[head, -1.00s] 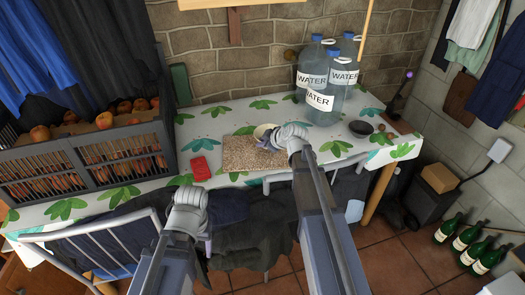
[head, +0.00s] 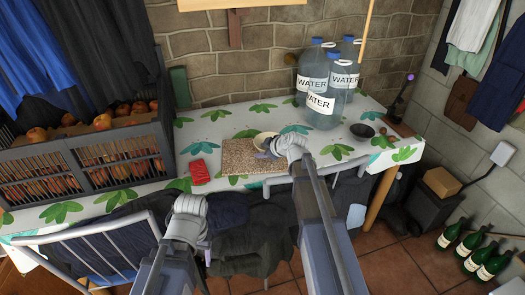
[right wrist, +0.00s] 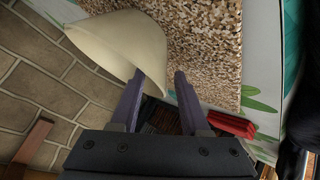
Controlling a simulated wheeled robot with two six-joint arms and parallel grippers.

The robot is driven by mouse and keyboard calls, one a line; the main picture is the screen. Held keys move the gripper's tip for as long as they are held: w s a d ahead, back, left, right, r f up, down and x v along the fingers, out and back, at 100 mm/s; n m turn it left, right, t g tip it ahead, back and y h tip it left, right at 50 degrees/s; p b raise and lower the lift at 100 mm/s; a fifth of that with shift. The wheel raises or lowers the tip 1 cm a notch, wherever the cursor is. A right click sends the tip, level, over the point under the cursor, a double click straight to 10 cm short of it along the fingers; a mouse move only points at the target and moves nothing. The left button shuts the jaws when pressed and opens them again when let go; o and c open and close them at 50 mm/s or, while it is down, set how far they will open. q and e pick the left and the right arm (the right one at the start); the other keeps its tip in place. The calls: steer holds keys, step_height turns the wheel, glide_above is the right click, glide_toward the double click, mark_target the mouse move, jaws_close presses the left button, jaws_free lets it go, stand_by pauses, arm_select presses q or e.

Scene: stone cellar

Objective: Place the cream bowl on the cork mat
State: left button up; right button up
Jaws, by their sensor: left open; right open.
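The cream bowl (head: 264,138) is at the back right part of the speckled brown cork mat (head: 238,158) on the table. My right gripper (head: 267,150) hides part of it. In the right wrist view the bowl (right wrist: 125,40) overlaps the mat (right wrist: 205,45), its rim close to one fingertip. I cannot tell whether it touches the finger or rests fully on the mat.
A red item (head: 200,172) lies left of the mat. Large water jugs (head: 323,100) stand at the back right, with a small dark bowl (head: 362,131) beside them. A crate of fruit (head: 85,165) fills the left side. A chair (head: 90,255) stands in front.

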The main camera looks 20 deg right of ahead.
steer(key=shift+r, duration=0.15)
steer(key=p+v, duration=0.8)
steer(key=v, duration=0.4)
